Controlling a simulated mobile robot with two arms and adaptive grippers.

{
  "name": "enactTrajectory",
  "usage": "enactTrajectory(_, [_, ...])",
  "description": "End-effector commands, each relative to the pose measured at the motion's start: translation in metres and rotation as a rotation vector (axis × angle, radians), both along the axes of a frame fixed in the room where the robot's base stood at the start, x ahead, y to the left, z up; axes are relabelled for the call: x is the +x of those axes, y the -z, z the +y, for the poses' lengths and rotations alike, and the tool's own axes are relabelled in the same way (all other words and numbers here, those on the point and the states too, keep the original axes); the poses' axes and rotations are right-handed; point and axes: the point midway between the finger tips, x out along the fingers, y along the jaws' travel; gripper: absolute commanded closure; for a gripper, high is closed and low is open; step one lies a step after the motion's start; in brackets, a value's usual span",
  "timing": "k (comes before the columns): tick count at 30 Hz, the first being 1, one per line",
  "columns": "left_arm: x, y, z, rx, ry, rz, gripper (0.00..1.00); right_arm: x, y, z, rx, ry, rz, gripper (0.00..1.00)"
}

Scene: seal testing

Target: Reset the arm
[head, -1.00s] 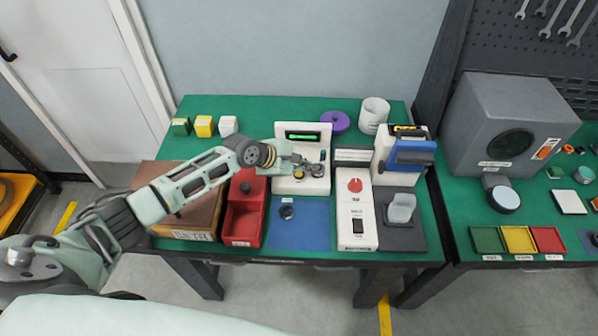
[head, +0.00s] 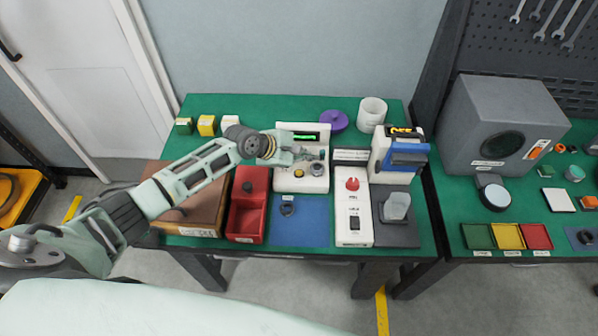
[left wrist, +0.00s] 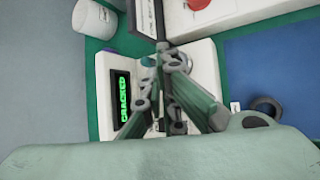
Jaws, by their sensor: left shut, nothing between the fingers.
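My left arm comes in from the left in the head view, and its gripper (head: 308,155) is over the white testing device (head: 302,184). In the left wrist view the left gripper (left wrist: 163,48) has its fingers together with nothing seen between them. The device's screen (left wrist: 124,100) is lit green and reads "CRACKED". A small dark ring (head: 287,209) lies on the blue mat (head: 315,232) in front of the device; it also shows in the left wrist view (left wrist: 266,106). Whether the fingers touch the device cannot be told. My right gripper is not in view.
A red bin (head: 246,222) and a brown box (head: 196,228) stand left of the mat. A white box with a red knob (head: 353,205) and a blue-and-white device (head: 398,158) stand right. A white cup (head: 372,114) and purple ring (head: 334,121) are behind.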

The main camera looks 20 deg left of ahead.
Motion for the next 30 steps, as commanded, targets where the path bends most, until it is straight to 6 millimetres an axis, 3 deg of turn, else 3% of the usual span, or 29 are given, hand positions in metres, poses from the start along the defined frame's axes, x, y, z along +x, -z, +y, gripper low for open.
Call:
enactTrajectory(10, [-0.001,0.0,0.0,0.002,0.003,0.0,1.0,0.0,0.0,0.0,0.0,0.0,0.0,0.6])
enactTrajectory(14, [-0.019,0.008,-0.018,0.04,0.084,-0.014,1.0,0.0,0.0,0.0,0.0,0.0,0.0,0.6])
enactTrajectory(17, [-0.058,0.019,-0.051,0.134,0.267,-0.061,1.0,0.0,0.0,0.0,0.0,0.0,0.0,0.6])
enactTrajectory(19, [-0.097,0.024,-0.076,0.233,0.446,-0.121,1.0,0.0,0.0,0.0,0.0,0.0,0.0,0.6])
enactTrajectory(22, [-0.15,0.025,-0.097,0.398,0.694,-0.228,1.0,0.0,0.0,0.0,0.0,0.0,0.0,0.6])
enactTrajectory(26, [-0.209,0.016,-0.095,0.623,0.962,-0.34,1.0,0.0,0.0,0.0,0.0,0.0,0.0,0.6])
enactTrajectory(30, [-0.252,0.006,-0.072,0.82,1.159,-0.383,1.0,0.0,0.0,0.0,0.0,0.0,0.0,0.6])
